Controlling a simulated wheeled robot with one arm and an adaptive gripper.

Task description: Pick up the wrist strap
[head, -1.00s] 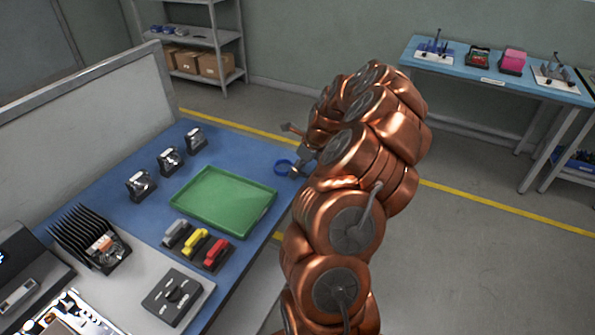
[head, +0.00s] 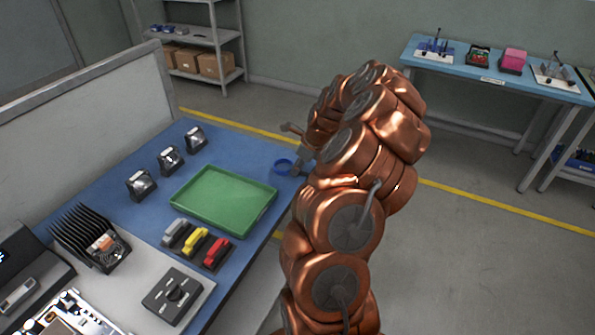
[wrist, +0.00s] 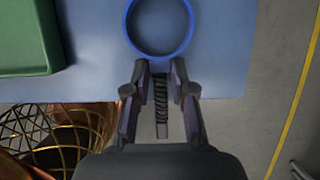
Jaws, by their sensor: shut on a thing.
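The wrist strap is a blue ring with a dark coiled cord. In the wrist view the ring (wrist: 160,56) lies just beyond my fingertips, and the cord (wrist: 161,108) runs back between the fingers. My gripper (wrist: 160,78) is shut on the strap at its cord end. In the head view the blue ring (head: 277,170) shows at the right edge of the blue table, just right of the green tray. My gripper there is mostly hidden behind my copper arm. I cannot tell whether the ring touches the table.
The green tray (head: 196,180) lies empty on the blue mat (head: 150,222). Grey, yellow and red items (head: 196,241) stand in front of it, and several small black devices (head: 170,158) behind it. A grey partition (head: 90,115) borders the table's left side. Open floor lies to the right.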

